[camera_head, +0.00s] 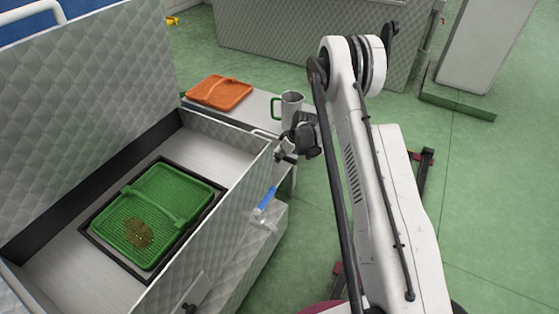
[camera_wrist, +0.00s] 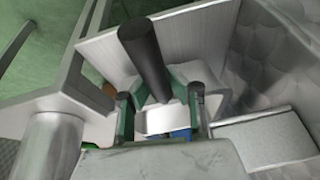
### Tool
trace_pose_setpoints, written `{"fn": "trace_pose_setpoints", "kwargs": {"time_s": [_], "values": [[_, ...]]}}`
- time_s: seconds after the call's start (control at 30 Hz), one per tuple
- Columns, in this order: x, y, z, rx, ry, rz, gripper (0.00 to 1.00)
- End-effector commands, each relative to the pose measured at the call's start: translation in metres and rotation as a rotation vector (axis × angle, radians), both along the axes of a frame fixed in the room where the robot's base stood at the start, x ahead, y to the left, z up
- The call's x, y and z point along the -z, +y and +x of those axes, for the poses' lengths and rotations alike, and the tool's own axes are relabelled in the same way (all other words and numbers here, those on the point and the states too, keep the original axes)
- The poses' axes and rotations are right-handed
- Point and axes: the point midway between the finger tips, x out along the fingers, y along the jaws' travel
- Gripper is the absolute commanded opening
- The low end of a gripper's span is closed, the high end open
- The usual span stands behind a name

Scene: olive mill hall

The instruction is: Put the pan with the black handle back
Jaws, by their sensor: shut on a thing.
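My gripper (camera_head: 285,150) is at the upper right corner of the quilted-metal bin, near the metal jug. In the wrist view, my gripper (camera_wrist: 160,110) is shut on the pan with the black handle. The black handle (camera_wrist: 145,58) rises, tilted, from between the two fingers. A pale block (camera_wrist: 165,118) shows at the handle's lower end; I cannot tell whether it is part of the pan. The pan's body is not clearly visible. In the head view, the arm and the small scale hide the held pan.
A blue-handled scoop (camera_head: 267,199) hangs on the bin's outer side. Inside the bin, a green tray (camera_head: 175,185) holds a brown pile. The metal jug (camera_head: 291,108) with a green handle and an orange tray (camera_head: 218,92) stand behind. Green floor is free at right.

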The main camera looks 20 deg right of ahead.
Motion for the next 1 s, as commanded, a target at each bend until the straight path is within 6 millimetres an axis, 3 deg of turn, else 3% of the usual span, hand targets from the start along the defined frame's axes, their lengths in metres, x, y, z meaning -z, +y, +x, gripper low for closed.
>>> {"fn": "trace_pose_setpoints", "kwargs": {"time_s": [0.1, 0.43, 0.47, 0.6, 0.87, 1.0], "values": [[0.014, -0.001, 0.000, 0.001, 0.000, 0.001, 0.00], [0.015, -0.001, 0.000, 0.001, 0.000, 0.001, 0.00], [0.015, -0.001, 0.000, 0.001, 0.000, 0.000, 0.16], [0.015, -0.001, 0.000, 0.001, 0.000, 0.000, 0.34], [0.014, -0.001, 0.000, 0.001, 0.000, 0.000, 0.34], [0.004, -0.003, -0.003, 0.001, 0.000, 0.001, 0.34]]}}
